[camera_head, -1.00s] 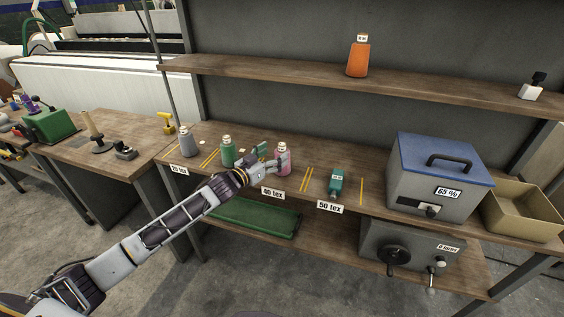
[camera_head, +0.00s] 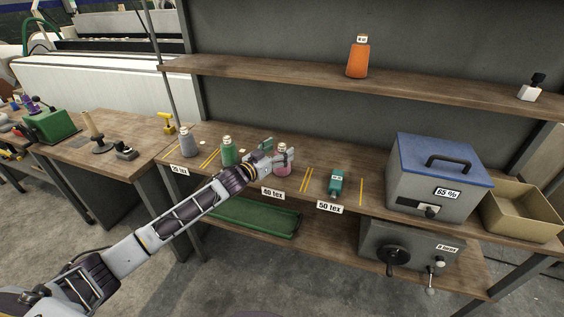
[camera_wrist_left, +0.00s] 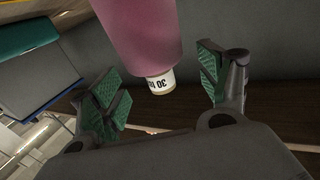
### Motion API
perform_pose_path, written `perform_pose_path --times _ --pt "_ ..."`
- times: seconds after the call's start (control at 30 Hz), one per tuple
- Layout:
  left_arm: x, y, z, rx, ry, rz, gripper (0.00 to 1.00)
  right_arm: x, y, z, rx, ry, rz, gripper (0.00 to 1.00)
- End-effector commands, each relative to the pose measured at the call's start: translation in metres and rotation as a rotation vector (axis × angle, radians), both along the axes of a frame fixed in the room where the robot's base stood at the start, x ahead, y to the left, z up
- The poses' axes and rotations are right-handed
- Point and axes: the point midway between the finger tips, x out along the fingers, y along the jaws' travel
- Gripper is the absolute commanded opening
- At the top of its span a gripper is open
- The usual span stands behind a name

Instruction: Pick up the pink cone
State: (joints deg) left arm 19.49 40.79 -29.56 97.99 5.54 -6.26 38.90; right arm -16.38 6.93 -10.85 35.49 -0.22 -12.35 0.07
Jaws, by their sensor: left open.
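The pink cone (camera_head: 283,166) stands on the bench shelf behind the 40 tex label, partly hidden by my left gripper (camera_head: 281,157). In the left wrist view the pink cone (camera_wrist_left: 142,30) fills the upper middle, and its white end marked 30 (camera_wrist_left: 160,83) points down in the picture. My left gripper (camera_wrist_left: 166,88) is open, with green-padded fingers on either side of the cone's white end. I cannot tell whether either finger touches it. My right gripper is not in view.
A green cone (camera_head: 228,152) and a grey cone (camera_head: 187,141) stand left of the pink one. A teal cone (camera_head: 336,181) lies to the right by the 50 tex label. A blue-lidded box (camera_head: 440,178) stands further right. An orange cone (camera_head: 358,57) is on the upper shelf.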

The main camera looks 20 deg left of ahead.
Motion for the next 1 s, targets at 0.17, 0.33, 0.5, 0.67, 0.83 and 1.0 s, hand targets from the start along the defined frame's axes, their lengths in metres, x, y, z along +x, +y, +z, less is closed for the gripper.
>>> perform_pose_path --times 0.17,0.33,0.5,0.67,0.83,1.0 --pt "0.012 -0.005 0.000 -0.001 0.000 0.001 0.77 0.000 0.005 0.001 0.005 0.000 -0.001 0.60" --pt "0.017 -0.008 -0.001 -0.001 0.001 0.000 0.77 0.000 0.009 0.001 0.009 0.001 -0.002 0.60" --pt "0.017 -0.008 -0.001 -0.001 0.001 0.000 0.77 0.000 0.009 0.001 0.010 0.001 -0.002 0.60" --pt "0.017 -0.008 -0.001 -0.001 0.001 0.000 0.77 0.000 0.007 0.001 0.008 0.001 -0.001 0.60" --pt "0.017 -0.008 -0.001 -0.001 0.001 0.000 0.75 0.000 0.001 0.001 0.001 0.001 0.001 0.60" --pt "0.017 -0.008 -0.001 -0.001 0.001 0.000 0.53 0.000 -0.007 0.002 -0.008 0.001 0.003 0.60"
